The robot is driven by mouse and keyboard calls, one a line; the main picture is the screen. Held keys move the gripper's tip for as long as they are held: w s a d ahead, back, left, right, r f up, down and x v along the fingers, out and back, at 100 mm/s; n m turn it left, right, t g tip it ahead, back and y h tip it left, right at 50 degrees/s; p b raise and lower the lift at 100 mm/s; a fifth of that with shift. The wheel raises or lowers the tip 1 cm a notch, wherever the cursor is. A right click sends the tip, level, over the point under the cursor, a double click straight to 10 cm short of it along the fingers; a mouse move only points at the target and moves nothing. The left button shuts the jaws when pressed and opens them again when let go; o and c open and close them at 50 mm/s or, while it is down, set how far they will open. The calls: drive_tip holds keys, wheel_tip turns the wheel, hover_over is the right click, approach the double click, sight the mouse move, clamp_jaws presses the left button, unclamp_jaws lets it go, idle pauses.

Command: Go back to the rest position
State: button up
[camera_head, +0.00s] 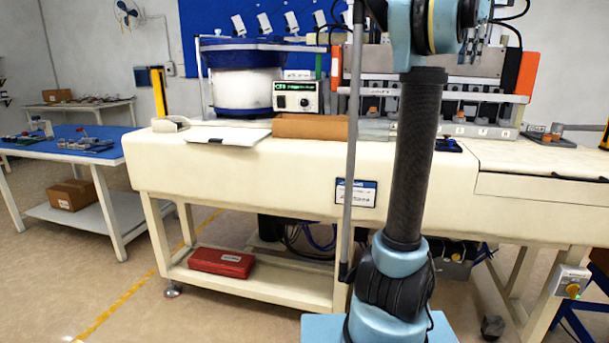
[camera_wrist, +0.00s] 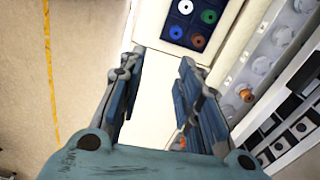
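My gripper (camera_wrist: 156,90) shows in the wrist view with its two fingers apart. Nothing is between the fingers, only the pale bench top below. The wrist camera looks down over the bench edge and the floor.
A blue tray with coloured rings (camera_wrist: 196,22) lies on the bench, beyond the fingertips. A machine row with round caps (camera_wrist: 262,66) stands at right. A bowl feeder (camera_head: 243,90) and controller (camera_head: 297,97) stand behind. A red case (camera_head: 221,262) lies on the lower shelf.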

drive_tip(key=s+a+f+n+t, duration=0.1)
drive_tip(key=s+a+f+n, duration=0.35)
drive_tip(key=a+f, duration=0.6)
drive_tip(key=s+a+f+n, duration=0.3)
drive_tip(key=a+f+n, duration=0.3)
drive_tip(key=a+f, duration=0.4)
drive_tip(key=s+a+f+n, duration=0.3)
drive_tip(key=s+f, duration=0.2)
drive_tip(key=f, duration=0.5)
drive_tip(key=s+a+f+n, duration=0.3)
drive_tip(key=s+f, duration=0.2)
drive_tip(key=f, duration=0.5)
drive_tip(key=s+a+f+n+t, duration=0.1)
drive_tip(key=s+a+f+n, duration=0.2)
drive_tip(key=f, duration=0.8)
drive_tip(key=shift+s+a, duration=0.2)
drive_tip(key=shift+s, duration=1)
drive_tip(key=shift+f+n, duration=0.1)
drive_tip(key=shift+n, duration=0.15)
drive_tip(key=shift+w+f, duration=0.2)
drive_tip(key=shift+w, duration=0.3)
